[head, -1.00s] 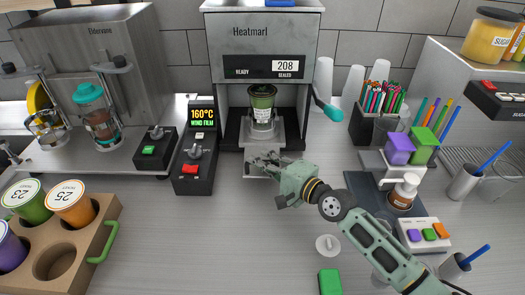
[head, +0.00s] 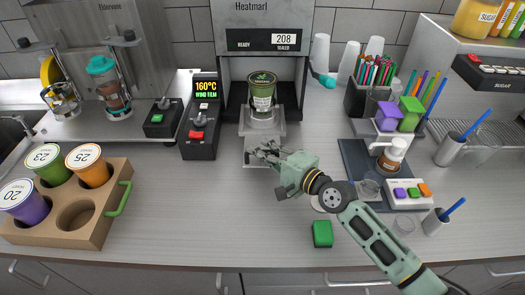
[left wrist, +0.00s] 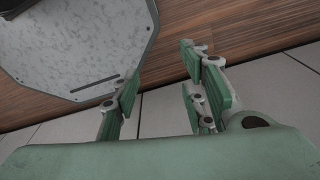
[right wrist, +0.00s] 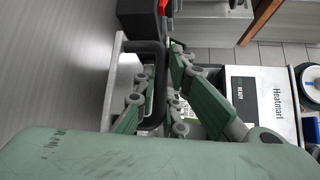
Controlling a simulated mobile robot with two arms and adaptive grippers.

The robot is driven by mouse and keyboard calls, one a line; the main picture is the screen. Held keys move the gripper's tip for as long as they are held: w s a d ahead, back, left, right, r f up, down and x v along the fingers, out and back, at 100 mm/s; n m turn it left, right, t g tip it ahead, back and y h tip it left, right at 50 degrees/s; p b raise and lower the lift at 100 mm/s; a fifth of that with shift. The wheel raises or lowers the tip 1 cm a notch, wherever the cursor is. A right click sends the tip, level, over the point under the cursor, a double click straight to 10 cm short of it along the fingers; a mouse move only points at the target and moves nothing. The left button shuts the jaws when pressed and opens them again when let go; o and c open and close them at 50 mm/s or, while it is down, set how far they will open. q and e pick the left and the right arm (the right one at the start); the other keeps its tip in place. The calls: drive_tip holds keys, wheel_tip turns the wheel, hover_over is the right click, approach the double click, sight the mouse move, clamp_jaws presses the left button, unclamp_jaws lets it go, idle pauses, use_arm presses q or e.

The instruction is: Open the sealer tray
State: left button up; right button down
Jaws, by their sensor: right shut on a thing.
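The sealer tray (head: 250,128) is a grey metal slide. It sticks out from the front of the Heatmarl sealer (head: 228,20). A green-topped cup (head: 263,92) stands upright in its holder, in front of the dark opening. My right gripper (head: 262,154) is at the tray's front edge. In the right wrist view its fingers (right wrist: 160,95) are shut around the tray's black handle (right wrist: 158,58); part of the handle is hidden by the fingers. My left gripper (left wrist: 160,95) is open and empty above the floor, out of the head view.
A control box with a red button (head: 197,135) stands left of the tray. A wooden cup rack (head: 100,230) is at the left front. A green block (head: 322,234) lies near the counter's front edge.

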drive_tip(key=c, duration=2.2)
unclamp_jaws()
drive_tip(key=shift+d+f, duration=0.1)
drive_tip(key=shift+f, duration=0.05)
drive_tip(key=o, duration=0.4)
use_arm(q)
drive_tip(key=shift+s, duration=0.95)
drive_tip(key=shift+a, duration=0.1)
use_arm(e)
drive_tip(key=shift+s+d, duration=0.25)
use_arm(q)
drive_tip(key=shift+w, duration=0.25)
use_arm(e)
drive_tip(key=v, duration=1.1)
drive_tip(key=shift+r, duration=0.2)
drive_tip(key=shift+s+f, duration=0.1)
drive_tip(key=shift+s, duration=0.05)
